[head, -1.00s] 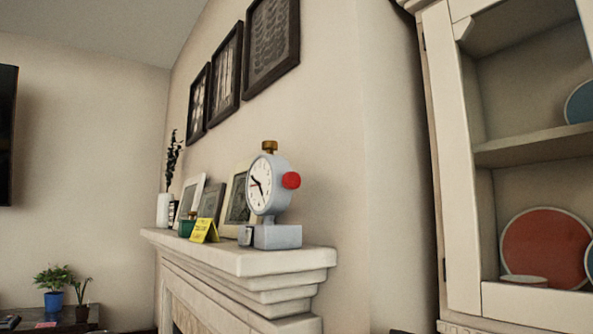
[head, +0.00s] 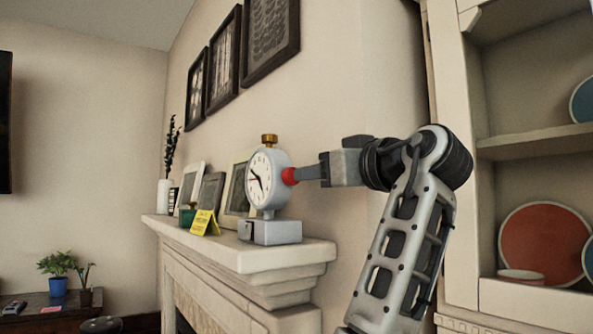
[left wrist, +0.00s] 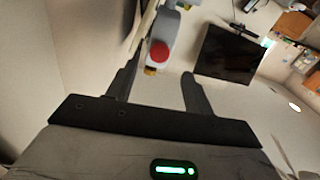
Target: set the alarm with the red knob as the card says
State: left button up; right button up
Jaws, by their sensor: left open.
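The alarm clock (head: 268,180) is grey with a white face, a brass knob (head: 269,140) on top and a red knob (head: 289,176) on its right side. One dark hand points left and another points down. My left gripper (head: 298,175) reaches in from the right, its fingertips at the red knob. In the left wrist view the red knob (left wrist: 159,52) shows between the open fingers (left wrist: 160,73), not clasped. The yellow card (head: 205,222) stands left of the clock, its writing too small to read. My right gripper is out of view.
The clock stands on a grey block on the mantel (head: 250,257). Picture frames (head: 211,192) and a white vase (head: 164,193) stand farther along it. A cabinet (head: 535,150) with plates stands at the right, close to my arm.

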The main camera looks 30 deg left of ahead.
aim_at(292, 176)
pick_arm(q)
jog(key=p+x, duration=0.1)
jog(key=x, duration=0.6)
jog(key=shift+w+a+p, duration=0.2)
jog(key=shift+a+p, duration=0.15)
jog(key=shift+p, duration=0.05)
jog(key=c, duration=1)
